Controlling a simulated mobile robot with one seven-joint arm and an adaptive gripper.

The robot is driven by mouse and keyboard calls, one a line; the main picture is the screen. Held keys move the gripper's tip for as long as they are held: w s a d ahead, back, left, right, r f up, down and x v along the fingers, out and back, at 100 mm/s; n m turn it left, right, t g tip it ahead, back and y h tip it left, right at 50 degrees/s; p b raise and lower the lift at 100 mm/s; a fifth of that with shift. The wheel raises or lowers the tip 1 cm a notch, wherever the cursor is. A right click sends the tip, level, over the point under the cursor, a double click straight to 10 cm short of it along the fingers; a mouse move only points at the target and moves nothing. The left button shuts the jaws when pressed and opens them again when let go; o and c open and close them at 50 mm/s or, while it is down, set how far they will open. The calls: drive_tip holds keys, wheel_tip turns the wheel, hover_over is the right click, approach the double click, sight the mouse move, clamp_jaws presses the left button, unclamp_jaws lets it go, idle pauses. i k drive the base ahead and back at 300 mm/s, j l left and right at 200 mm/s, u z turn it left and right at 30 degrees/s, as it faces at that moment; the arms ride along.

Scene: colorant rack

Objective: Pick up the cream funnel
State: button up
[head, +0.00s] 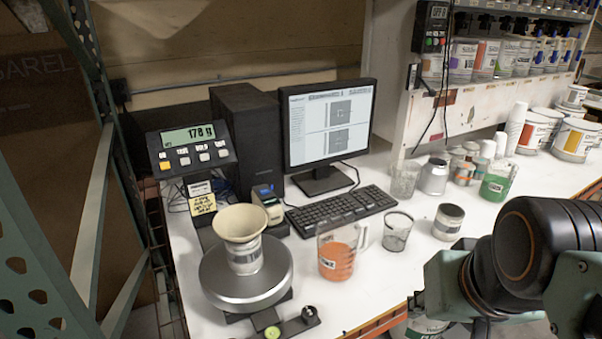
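The cream funnel (241,222) sits mouth up on top of a small labelled can (244,257). The can stands on the round metal plate of the scale (272,289) at the front left of the white table. The funnel's lower part is hidden in or behind the can's rim; I cannot tell how deep it goes. My arm shows at the lower right, well apart from the funnel. My gripper's fingers cannot be seen.
A measuring jug with orange liquid (338,251) and a mesh cup (397,232) stand right of the scale. Behind are a keyboard (340,209), monitor (329,128) and small label printer (267,201). Cups, cans and buckets (575,140) fill the back right.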

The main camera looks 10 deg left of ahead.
sight(242, 231)
drive_tip(key=k+j+u, duration=0.15)
drive_tip(key=j+u, duration=0.15)
drive_tip(key=k+j+u, duration=0.1)
drive_tip(key=j+u, duration=0.2)
drive_tip(key=j, duration=0.2)
drive_tip(key=k+j, duration=0.15)
drive_tip(key=k, duration=0.25)
drive_tip(key=i+l, duration=0.15)
drive_tip(key=i, duration=0.25)
